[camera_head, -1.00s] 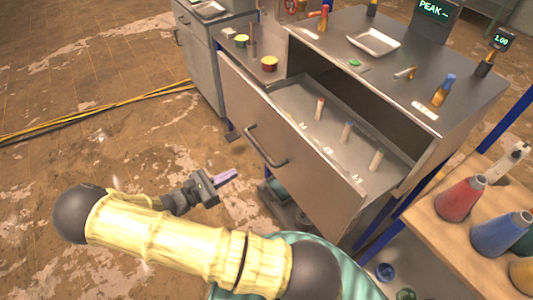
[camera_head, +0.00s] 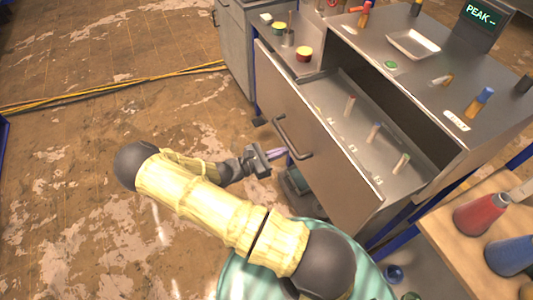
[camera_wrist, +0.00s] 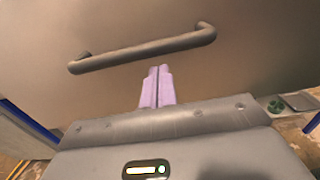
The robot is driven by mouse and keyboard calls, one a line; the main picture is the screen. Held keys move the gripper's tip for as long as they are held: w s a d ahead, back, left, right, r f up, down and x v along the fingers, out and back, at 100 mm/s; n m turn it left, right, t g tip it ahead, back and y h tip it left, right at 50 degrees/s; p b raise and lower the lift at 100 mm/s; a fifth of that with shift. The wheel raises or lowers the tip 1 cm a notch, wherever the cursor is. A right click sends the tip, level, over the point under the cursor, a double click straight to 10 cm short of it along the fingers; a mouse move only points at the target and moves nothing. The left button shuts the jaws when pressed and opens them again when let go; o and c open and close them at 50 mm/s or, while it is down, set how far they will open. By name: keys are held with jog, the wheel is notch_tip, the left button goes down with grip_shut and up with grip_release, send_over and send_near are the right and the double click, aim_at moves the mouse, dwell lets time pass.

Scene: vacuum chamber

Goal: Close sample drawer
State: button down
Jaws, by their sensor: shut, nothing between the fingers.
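The sample drawer (camera_head: 330,172) is pulled out from the metal cabinet, its inside open to view. Its front panel carries a dark bar handle (camera_head: 290,138), which also shows in the wrist view (camera_wrist: 145,50). My gripper (camera_head: 282,153) is shut and empty, beside the handle on the outer side of the drawer front. In the wrist view, the pale purple fingers (camera_wrist: 157,88) point at the drawer front just below the handle. I cannot tell whether they touch the panel.
The cabinet top (camera_head: 420,75) holds a white tray (camera_head: 413,43), small bottles and a display reading PEAK. A wooden shelf (camera_head: 450,235) with red and blue cones stands at the right. Yellow cables (camera_head: 120,85) lie on the floor; the floor at left is open.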

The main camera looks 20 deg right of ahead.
aim_at(300, 144)
jog(key=d+p, duration=0.1)
jog(key=d, duration=0.3)
jog(key=shift+r, duration=0.1)
jog(key=shift+w+d, duration=0.1)
jog(key=shift+d, duration=0.15)
